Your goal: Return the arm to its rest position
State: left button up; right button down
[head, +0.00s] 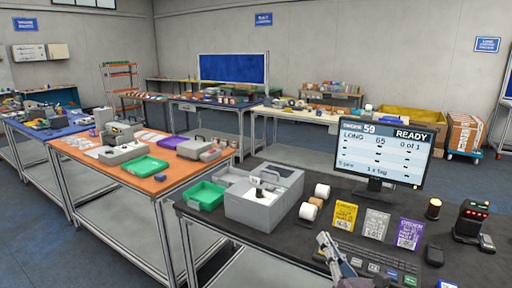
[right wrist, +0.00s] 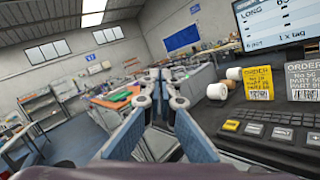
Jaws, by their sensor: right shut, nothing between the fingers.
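My right gripper (head: 326,243) shows at the bottom of the head view, above the front edge of the dark table (head: 285,232). In the right wrist view its fingers (right wrist: 161,82) are together, with nothing between them. The keyboard (head: 372,262) is just to its right in the head view. Most of my right arm is out of the picture. My left gripper is not in view.
An orange table (head: 135,178) stands to the left. Floor shows between them.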

jog(key=s+d+f+m+g+h, duration=0.4)
jog(key=s+f+m, duration=0.35)
jog(key=m, duration=0.35)
jog(key=s+d+f+m+g+h, duration=0.4)
jog(key=s+d+f+m, duration=0.15)
jog(key=f+m, duration=0.45)
jog(key=s+a+f+m+g+y, duration=0.1)
jog(key=s+a+f+m+g, duration=0.2)
jog(key=s, duration=0.4)
jog(key=s+a+f+m+g+y, duration=0.1)
jog(key=s+f+m+g, duration=0.25)
jog(key=s, duration=0.35)
jog(key=s+a+f+m+g+y, duration=0.1)
jog(key=s+a+f+m+g, duration=0.15)
jog(key=s+f+m, duration=0.4)
jog(key=s+f+n, duration=0.2)
jog(key=s+f, duration=0.1)
jog(key=f, duration=2.1)
jog(key=s+d+f+g, duration=0.1)
jog(key=s+d+f, duration=0.2)
jog(key=s+f, duration=1.2)
jog(key=shift+s+n+g, duration=0.3)
jog(key=shift+s+g, duration=0.1)
jog(key=shift+s, duration=0.6)
